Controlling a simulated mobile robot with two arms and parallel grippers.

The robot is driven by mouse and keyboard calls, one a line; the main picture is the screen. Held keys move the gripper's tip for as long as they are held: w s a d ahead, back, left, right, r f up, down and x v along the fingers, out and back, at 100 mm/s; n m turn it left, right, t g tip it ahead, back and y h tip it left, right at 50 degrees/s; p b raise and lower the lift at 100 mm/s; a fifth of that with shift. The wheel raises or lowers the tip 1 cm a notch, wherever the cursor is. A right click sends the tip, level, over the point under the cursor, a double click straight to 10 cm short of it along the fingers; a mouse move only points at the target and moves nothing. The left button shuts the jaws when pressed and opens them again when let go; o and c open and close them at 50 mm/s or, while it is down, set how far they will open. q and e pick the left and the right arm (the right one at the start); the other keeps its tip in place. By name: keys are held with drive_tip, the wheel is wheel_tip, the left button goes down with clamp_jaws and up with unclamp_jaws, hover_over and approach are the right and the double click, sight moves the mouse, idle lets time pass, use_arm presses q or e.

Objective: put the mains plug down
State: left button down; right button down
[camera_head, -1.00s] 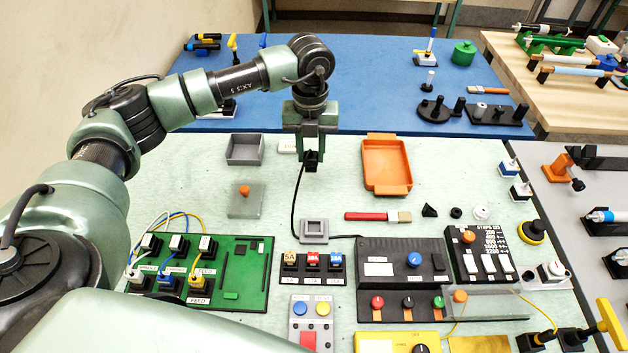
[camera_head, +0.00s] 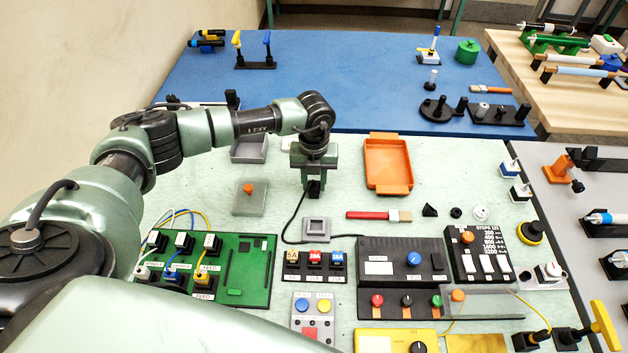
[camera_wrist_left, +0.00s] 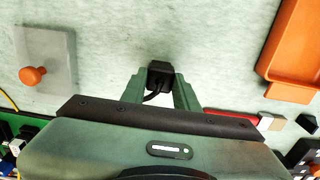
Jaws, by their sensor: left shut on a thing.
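The black mains plug (camera_head: 314,189) is between the fingers of my left gripper (camera_head: 314,182), which is shut on it. The plug also shows in the left wrist view (camera_wrist_left: 158,76) between the two green fingertips. Its black cable (camera_head: 290,222) hangs from it and runs down beside the grey square socket to the dark control box. The grey square socket (camera_head: 316,230) lies just in front of the plug. I cannot tell whether the plug touches the pale green mat (camera_head: 200,190). My right gripper is not in view.
An orange tray (camera_head: 388,165) stands to the right of the plug. A grey lid with an orange knob (camera_head: 249,197) lies to the left. A red-handled brush (camera_head: 370,216) lies at right front. The dark control box (camera_head: 405,275) and green circuit board (camera_head: 238,280) stand nearer me.

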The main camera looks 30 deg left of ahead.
sight(314, 182)
use_arm(q)
drive_tip(key=shift+f, duration=0.15)
drive_tip(key=c, duration=1.1)
unclamp_jaws()
drive_tip(key=shift+o, duration=0.2)
drive_tip(key=shift+r, duration=0.45)
wheel_tip(314, 182, up, 12)
drive_tip(key=b, duration=0.3)
drive_tip(key=shift+f, duration=0.25)
